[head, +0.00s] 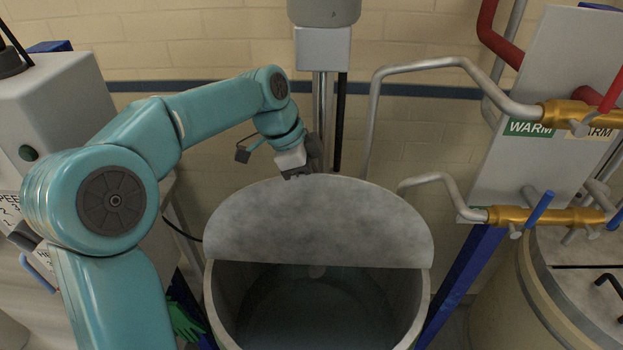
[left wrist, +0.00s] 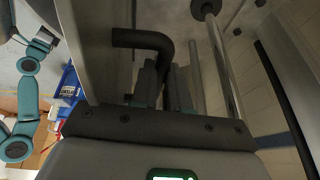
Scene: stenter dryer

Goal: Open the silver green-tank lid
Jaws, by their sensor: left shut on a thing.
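The silver lid (head: 318,222) is a grey half-disc raised on edge over the tank (head: 214,305), its flat edge crossing the opening. The near half of the tank's mouth is open, with a dark interior. My left gripper (head: 308,160) is at the lid's far upper edge, partly hidden. In the left wrist view, its fingers (left wrist: 165,85) are shut on a black bent handle (left wrist: 148,40) beside the lid's plate (left wrist: 88,40). A teal arm with a small grey end (left wrist: 42,40), seemingly my right one, shows at the left there; its jaws are too small to read.
A mixer column (head: 323,50) with a metal shaft stands behind the lid. Bent pipes (head: 430,65) and brass valves (head: 545,215) are at the right, above a second tank (head: 535,310). A grey cabinet (head: 60,110) stands at the left.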

